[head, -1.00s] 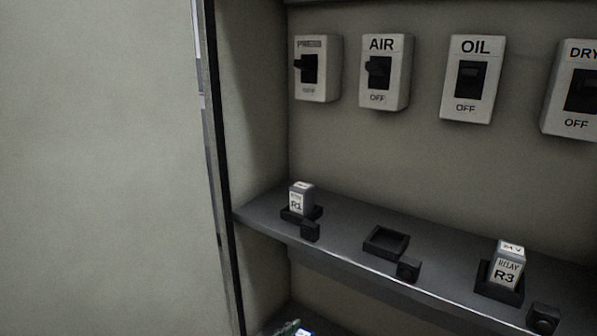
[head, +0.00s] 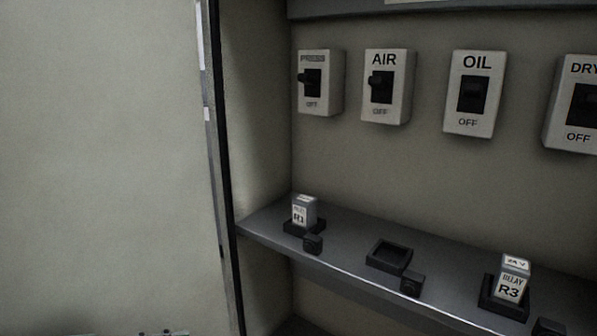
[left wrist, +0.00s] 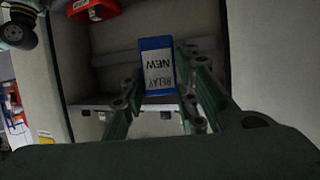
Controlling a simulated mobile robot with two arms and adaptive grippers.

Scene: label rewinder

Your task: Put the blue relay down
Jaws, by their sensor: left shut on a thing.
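The blue relay (left wrist: 157,66), with a white label reading RELAY NEW upside down, is in the left wrist view. My left gripper (left wrist: 158,85) is shut on it, with green fingers on both sides. The relay is held in front of an open cabinet. In the head view, the relay is out of sight. An empty dark socket (head: 388,255) sits on the grey shelf (head: 345,262) between relay R1 (head: 304,211) and relay R3 (head: 513,279). My right gripper is in neither view.
Small black blocks (head: 411,284) stand in front of the sockets. Switches marked AIR (head: 387,88) and OIL (head: 474,93) are on the back wall above. The cabinet's left edge (head: 222,180) borders the shelf. A red bin (left wrist: 95,10) shows in the left wrist view.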

